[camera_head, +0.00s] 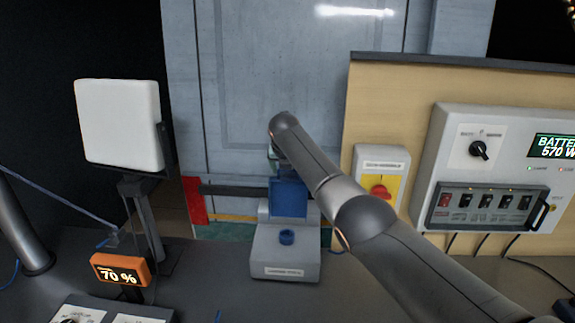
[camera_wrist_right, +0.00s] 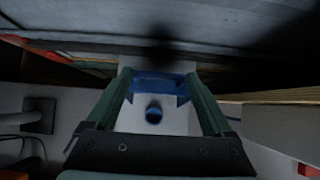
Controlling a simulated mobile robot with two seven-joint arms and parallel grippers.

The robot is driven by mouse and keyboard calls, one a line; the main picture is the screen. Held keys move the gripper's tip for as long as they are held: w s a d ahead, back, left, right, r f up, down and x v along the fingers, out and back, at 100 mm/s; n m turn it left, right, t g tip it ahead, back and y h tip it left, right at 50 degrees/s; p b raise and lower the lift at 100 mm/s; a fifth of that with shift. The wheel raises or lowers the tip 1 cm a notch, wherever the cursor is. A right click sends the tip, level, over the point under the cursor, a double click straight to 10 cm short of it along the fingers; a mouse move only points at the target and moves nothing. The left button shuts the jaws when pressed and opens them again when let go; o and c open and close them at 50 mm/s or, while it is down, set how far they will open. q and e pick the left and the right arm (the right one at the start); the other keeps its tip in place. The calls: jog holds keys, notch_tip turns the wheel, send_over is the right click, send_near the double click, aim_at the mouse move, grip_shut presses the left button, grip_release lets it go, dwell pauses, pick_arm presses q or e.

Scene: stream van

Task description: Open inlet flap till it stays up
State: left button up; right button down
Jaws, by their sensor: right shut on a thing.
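The charge inlet is a grey box (camera_head: 285,264) on the counter, with a label on its front. Its blue flap (camera_head: 288,198) stands raised at the back, and the round blue socket (camera_head: 286,237) in front of it is uncovered. My right gripper (camera_head: 275,160) comes down from above behind the flap, partly hidden by my arm. In the right wrist view its green fingers reach to both sides of the blue flap (camera_wrist_right: 155,83), shut on it. The socket (camera_wrist_right: 153,114) shows between the fingers. My left gripper is not in view.
A yellow panel with a red knob (camera_head: 380,191) and a grey battery panel (camera_head: 440,150) stand to the right. A white lamp panel (camera_head: 118,124) on a stand and an orange 70 % display (camera_head: 120,271) are to the left. A grey wall (camera_head: 270,60) rises close behind.

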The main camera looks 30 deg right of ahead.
jog(key=shift+w+d+r, duration=0.15)
jog(key=shift+d+r, duration=0.25)
jog(key=shift+r, duration=0.1)
jog(key=shift+c, duration=0.5)
grip_release()
jog(key=shift+f, duration=0.1)
jog(key=shift+o, duration=0.5)
jog(key=shift+w+f, duration=0.1)
jog(key=shift+f, duration=0.15)
jog(key=shift+a, duration=0.15)
jog(key=b+v, duration=0.1)
jog(key=v, duration=1.1)
jog(key=shift+s+r+b, duration=0.15)
jog(key=shift+s+b, duration=0.15)
jog(key=shift+b, duration=0.1)
